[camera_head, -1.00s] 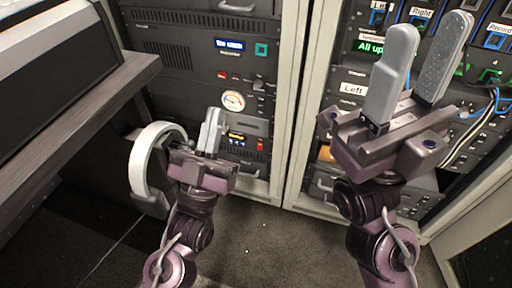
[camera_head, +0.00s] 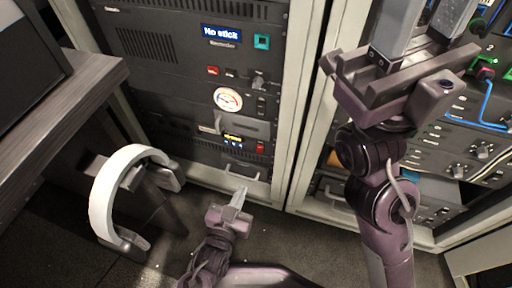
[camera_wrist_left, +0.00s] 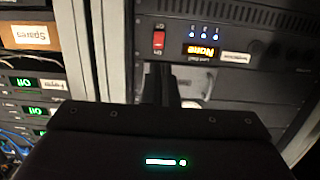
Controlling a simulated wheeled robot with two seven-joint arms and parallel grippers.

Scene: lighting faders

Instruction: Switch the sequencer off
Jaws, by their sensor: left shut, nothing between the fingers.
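The likely sequencer is a dark rack unit with a small amber display (camera_head: 233,137), several blue lights and a red rocker switch (camera_head: 260,148) at its right end. Its name label is too small to read surely. The left wrist view shows it upside down, with the red switch (camera_wrist_left: 158,41) and lit amber display (camera_wrist_left: 199,50). My left gripper (camera_head: 240,192) is shut and empty, below and in front of the unit, apart from the switch. Its fingers (camera_wrist_left: 164,80) point toward the panel just below the switch in the wrist view. My right gripper (camera_head: 428,22) is open and empty at upper right.
A blue display (camera_head: 221,34), green button (camera_head: 262,41) and round meter (camera_head: 228,99) sit higher in the same rack. A white headphone-like band (camera_head: 108,195) hangs beside the desk (camera_head: 60,115). A second rack with cables (camera_head: 487,100) stands right. The floor between is clear.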

